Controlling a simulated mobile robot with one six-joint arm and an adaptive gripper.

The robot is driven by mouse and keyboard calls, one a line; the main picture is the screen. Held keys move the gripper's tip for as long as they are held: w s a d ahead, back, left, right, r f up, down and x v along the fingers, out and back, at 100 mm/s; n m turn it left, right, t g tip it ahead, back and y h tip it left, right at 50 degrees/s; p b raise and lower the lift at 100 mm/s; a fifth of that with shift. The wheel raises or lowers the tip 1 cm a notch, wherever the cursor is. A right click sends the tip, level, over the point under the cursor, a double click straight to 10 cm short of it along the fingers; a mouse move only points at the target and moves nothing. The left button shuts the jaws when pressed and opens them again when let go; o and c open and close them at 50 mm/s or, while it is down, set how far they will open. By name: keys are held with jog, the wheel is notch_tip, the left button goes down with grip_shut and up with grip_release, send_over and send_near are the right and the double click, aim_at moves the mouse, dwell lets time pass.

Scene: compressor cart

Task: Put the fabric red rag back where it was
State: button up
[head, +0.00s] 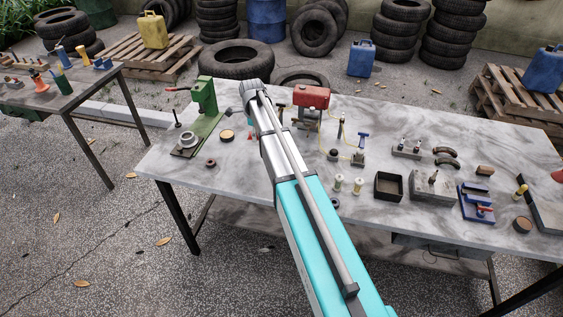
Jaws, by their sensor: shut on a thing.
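My arm (305,210) reaches from the lower right up over the marble-topped table, with its wrist (253,90) above the table's back left part. My gripper is hidden behind the arm, so its fingers and anything in them do not show. A small red patch (250,136) shows just left of the arm, low over the tabletop. It is too small to tell whether it is the red rag. No other red cloth can be made out on the table.
The marble table (235,180) holds a green press (205,100), a red compressor tank (311,97), a dark square tray (388,186) and a blue vise (475,203). Its front left is fairly clear. A second table (75,92) stands left; tyres and pallets lie behind.

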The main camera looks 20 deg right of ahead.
notch_tip(320, 180, up, 16)
jog(key=p, duration=1.6)
jog(key=shift+d+r, duration=0.1)
